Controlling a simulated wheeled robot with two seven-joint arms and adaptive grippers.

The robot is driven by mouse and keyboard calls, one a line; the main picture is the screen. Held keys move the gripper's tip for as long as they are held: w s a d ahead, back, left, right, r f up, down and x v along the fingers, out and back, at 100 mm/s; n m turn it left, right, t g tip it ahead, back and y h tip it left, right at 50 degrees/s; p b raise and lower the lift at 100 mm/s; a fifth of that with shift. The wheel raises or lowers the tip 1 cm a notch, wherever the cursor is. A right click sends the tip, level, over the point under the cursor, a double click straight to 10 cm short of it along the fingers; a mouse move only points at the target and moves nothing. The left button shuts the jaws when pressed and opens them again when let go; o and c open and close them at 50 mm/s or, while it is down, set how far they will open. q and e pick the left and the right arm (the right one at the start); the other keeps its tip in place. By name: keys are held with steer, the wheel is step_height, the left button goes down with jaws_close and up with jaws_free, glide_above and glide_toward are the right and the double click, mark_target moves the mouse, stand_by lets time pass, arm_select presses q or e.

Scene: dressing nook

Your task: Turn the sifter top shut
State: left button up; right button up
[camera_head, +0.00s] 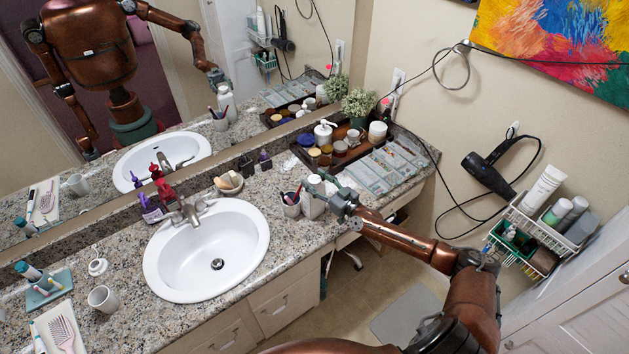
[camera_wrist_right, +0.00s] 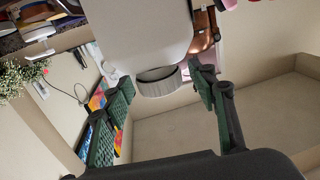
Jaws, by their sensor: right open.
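A white container (camera_head: 312,207) stands on the granite counter, right of the sink, next to a cup of brushes. In the right wrist view the white container (camera_wrist_right: 150,25) shows its ribbed grey top (camera_wrist_right: 160,82) between the finger pads. My right gripper (camera_head: 322,184) is at the container's top. In the wrist view the green pads of my right gripper (camera_wrist_right: 158,100) stand apart on either side of the top, with visible gaps. The head view does not show the top clearly, since the fingers partly cover it. My left gripper does not show directly.
The brush cup (camera_head: 291,204) stands close to the container's left. The sink (camera_head: 207,262) is further left. A dark tray (camera_head: 297,153) of jars and a clear organizer (camera_head: 372,180) lie behind. A hair dryer (camera_head: 487,175) and wire basket (camera_head: 530,238) hang on the right wall.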

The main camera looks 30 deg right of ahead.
steer(key=shift+w, duration=0.2)
steer(key=shift+c, duration=0.2)
steer(key=c, duration=1.2)
